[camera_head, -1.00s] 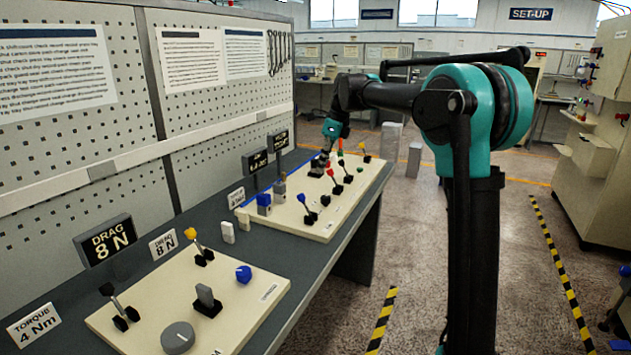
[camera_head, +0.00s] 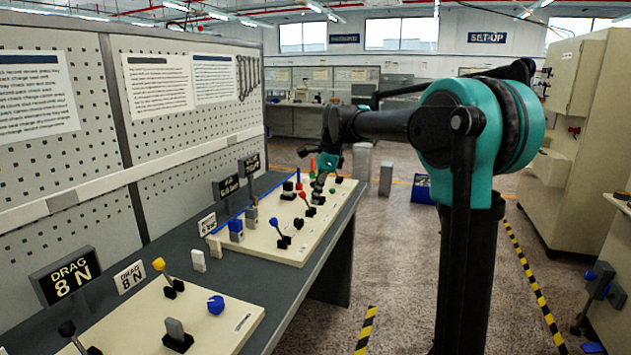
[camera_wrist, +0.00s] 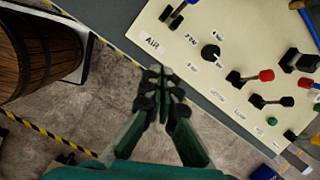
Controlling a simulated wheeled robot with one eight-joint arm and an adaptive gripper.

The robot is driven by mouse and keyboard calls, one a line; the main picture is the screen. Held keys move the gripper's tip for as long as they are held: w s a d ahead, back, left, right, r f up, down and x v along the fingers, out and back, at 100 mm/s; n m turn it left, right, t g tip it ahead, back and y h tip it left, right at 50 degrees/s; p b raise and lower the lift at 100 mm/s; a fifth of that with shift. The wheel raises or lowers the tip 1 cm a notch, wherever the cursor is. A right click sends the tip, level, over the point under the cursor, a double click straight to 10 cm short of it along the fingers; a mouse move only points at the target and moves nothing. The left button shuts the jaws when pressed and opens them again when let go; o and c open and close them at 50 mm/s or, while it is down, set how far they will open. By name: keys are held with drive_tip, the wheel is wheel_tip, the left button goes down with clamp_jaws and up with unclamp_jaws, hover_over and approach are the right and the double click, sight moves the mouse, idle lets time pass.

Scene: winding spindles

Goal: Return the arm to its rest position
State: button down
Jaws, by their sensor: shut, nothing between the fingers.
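My gripper (camera_wrist: 163,82) is shut and empty in the wrist view, with its fingertips together. It hangs beside the edge of a cream control panel (camera_wrist: 150,17) marked AIR, apart from the levers. In the head view my gripper (camera_head: 318,186) is small and dark, over the far part of the cream panel (camera_head: 268,249) on the bench; its fingers are hard to make out there. My arm reaches from the right across the aisle toward the bench, bent at the teal joint.
Red-tipped levers (camera_wrist: 265,75) and a black knob (camera_wrist: 210,52) stand on the panel. A wooden barrel (camera_wrist: 40,50) is at left in the wrist view. A nearer panel (camera_head: 215,334) has a yellow-tipped lever (camera_head: 160,265).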

drive_tip(key=s+d+f+n+t+h, duration=0.1)
drive_tip(key=s+d+f+n, duration=0.4)
drive_tip(key=s+d+f, duration=0.2)
drive_tip(key=s+d+f+n+t+h, duration=0.1)
drive_tip(key=s+d+f+n, duration=0.5)
drive_tip(key=s+f, duration=0.3)
drive_tip(key=s+d+f+n+t+h, duration=0.1)
drive_tip(key=s+d+f+n, duration=0.4)
drive_tip(key=s, duration=0.8)
wheel_tip(320, 180, down, 4)
drive_tip(key=d, duration=0.2)
drive_tip(key=shift+s+d+n, duration=0.25)
drive_tip(key=shift+d+n, duration=0.15)
